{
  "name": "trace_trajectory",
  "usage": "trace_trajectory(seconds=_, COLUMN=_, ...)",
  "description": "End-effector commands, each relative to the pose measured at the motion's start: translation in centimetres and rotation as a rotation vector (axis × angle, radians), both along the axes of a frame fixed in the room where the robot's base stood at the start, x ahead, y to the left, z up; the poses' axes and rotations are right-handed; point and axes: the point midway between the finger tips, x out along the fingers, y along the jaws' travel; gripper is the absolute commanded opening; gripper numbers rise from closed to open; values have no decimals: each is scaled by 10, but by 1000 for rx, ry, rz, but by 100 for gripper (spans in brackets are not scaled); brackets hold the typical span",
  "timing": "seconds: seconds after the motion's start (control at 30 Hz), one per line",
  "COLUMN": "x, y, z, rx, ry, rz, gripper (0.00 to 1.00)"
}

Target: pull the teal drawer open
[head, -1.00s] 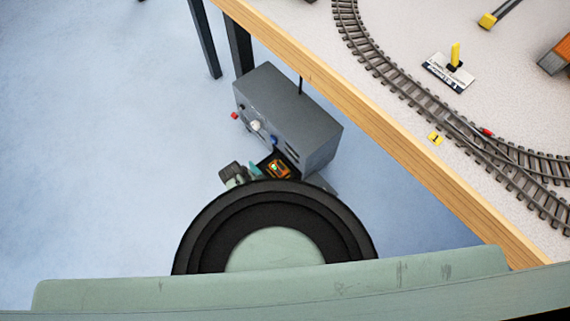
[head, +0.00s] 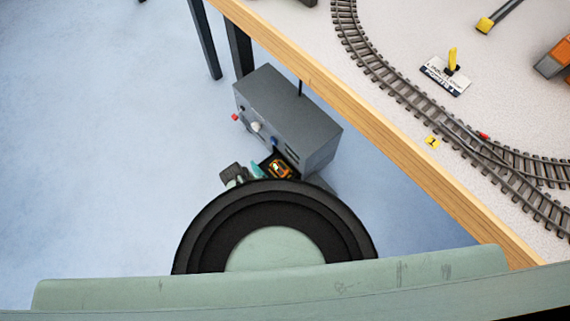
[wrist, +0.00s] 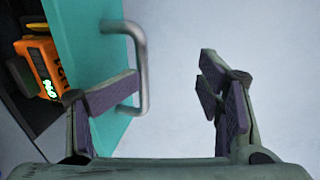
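The teal drawer front (wrist: 85,35) shows at the left of the wrist view, with a grey metal bar handle (wrist: 142,65). The drawer stands out from the grey cabinet (head: 290,115); its teal edge (head: 257,171) shows in the head view. An orange device with a lit display (wrist: 42,68) lies inside it. My gripper (wrist: 165,88) is open, its fingers wide apart. The left finger overlaps the space between handle and drawer front; I cannot tell whether it touches the handle. The right finger is clear of it. In the head view my arm hides part of the drawer.
A wood-edged table (head: 370,130) with model railway track (head: 400,92) stands on the right, beside and above the cabinet. Dark table legs (head: 206,40) stand behind the cabinet. The blue floor (head: 100,130) at left is clear.

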Motion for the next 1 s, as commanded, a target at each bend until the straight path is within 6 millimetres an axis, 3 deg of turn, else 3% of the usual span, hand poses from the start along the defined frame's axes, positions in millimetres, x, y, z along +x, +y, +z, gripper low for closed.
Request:
trace_trajectory(seconds=0.03, x=2, y=0, z=10, rx=0, ry=-2, rz=0, gripper=60)
trace_trajectory(seconds=0.6, x=4, y=1, z=58, rx=1, ry=-7, rz=1, gripper=60)
trace_trajectory(seconds=1.0, x=4, y=1, z=59, rx=2, ry=-7, rz=1, gripper=60)
